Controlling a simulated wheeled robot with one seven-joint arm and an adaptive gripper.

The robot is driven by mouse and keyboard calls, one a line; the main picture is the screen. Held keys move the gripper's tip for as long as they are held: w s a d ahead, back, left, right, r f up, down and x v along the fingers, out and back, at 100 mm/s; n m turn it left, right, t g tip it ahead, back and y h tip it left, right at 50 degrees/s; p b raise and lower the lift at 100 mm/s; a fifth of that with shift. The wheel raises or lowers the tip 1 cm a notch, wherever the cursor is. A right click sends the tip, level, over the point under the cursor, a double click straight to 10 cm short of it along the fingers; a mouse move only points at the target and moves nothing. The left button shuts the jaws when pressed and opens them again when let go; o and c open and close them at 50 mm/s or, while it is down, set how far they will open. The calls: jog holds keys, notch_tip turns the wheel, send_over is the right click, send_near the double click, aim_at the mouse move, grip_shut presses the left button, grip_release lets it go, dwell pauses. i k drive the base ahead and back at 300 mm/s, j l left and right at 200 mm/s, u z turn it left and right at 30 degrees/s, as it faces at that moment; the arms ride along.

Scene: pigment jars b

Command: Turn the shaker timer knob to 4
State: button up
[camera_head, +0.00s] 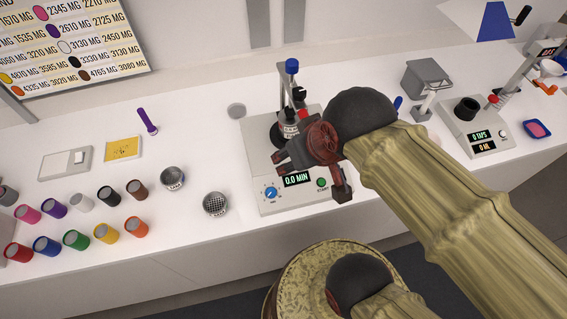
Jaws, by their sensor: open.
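The shaker (262,150) is a pale machine on the white table, with a blue-topped post and a jar held in its clamp. Its front panel has a blue timer knob (271,192), a green button (322,183) and a display (297,180) reading 0.0 MIN. My gripper (310,176) is dark red and black, open and empty. It hangs over the right part of the shaker, above and to the right of the knob, apart from it. The gripper and arm hide part of the shaker's right side. The knob is in clear view.
Several coloured jars (76,239) stand at the left. A second machine (476,128) with displays stands at the right, near a grey box (426,77). The table in front of the cups is clear.

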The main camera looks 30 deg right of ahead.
aim_at(271, 193)
jog(key=k+u, duration=0.25)
jog(key=u, duration=0.15)
jog(key=k+u, duration=0.35)
jog(key=i+j, duration=0.05)
